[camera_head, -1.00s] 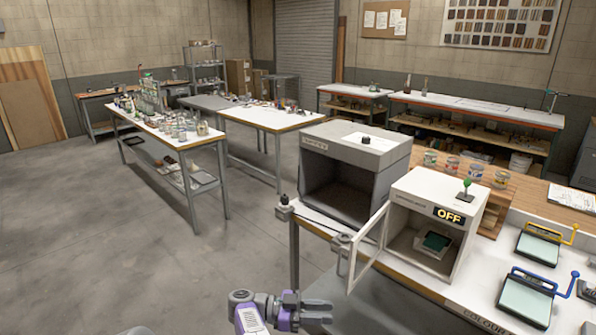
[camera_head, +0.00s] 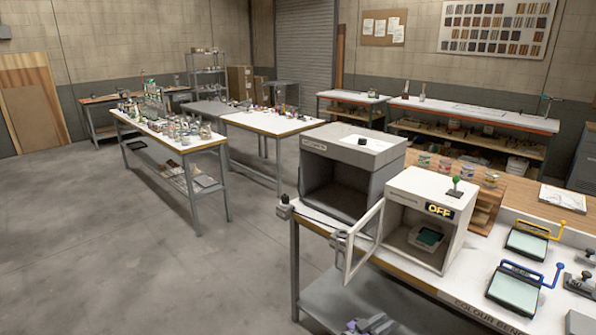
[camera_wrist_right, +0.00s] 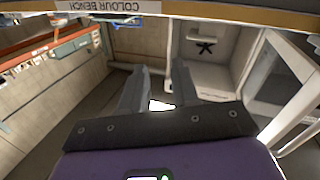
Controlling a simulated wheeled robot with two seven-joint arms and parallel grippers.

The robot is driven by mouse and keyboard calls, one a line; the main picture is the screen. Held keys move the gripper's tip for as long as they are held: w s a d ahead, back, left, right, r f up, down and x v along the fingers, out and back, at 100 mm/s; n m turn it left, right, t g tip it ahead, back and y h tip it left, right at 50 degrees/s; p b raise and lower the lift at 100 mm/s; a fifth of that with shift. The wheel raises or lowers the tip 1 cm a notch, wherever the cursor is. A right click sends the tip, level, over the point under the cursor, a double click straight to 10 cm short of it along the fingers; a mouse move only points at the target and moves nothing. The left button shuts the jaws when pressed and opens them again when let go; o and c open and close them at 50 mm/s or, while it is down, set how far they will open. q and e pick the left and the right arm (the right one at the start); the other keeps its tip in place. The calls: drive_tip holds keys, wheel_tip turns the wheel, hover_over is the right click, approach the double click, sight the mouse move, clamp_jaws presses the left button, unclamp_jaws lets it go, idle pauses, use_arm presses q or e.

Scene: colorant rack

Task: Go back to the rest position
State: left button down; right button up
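My right gripper (camera_head: 370,325) shows only in part at the bottom edge of the head view, low in front of the bench. In the right wrist view its two fingers (camera_wrist_right: 158,78) stand apart with nothing between them. My left gripper is in neither view. The white cabinet (camera_head: 470,223) stands on the colour bench (camera_head: 478,258) with its door (camera_head: 357,252) swung open and a sign reading OFF.
A grey booth (camera_head: 385,160) stands behind the cabinet. Two trays with yellow and blue handles (camera_head: 528,244) (camera_head: 514,290) lie to the right on the bench. The open door juts out over the bench's front edge. The floor (camera_head: 120,265) at the left is clear.

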drive_tip(key=s+a+f+n+g+y, duration=0.1)
drive_tip(key=s+a+f+n+y, duration=0.15)
drive_tip(key=s+f+y, duration=0.5)
drive_tip(key=s+a+f+n+g+y, duration=0.1)
drive_tip(key=s+f+n+y, duration=0.3)
drive_tip(key=f, duration=0.7)
drive_tip(key=s+a+g+y, duration=0.3)
drive_tip(key=s+a, duration=0.3)
drive_tip(key=s, duration=0.6)
drive_tip(key=s+a+g+y, duration=0.3)
drive_tip(key=s+a+y, duration=0.2)
drive_tip(key=s, duration=0.8)
drive_tip(key=shift+a+r+n+g, duration=0.35)
drive_tip(key=shift+a+r, duration=0.1)
drive_tip(key=shift+a, duration=0.35)
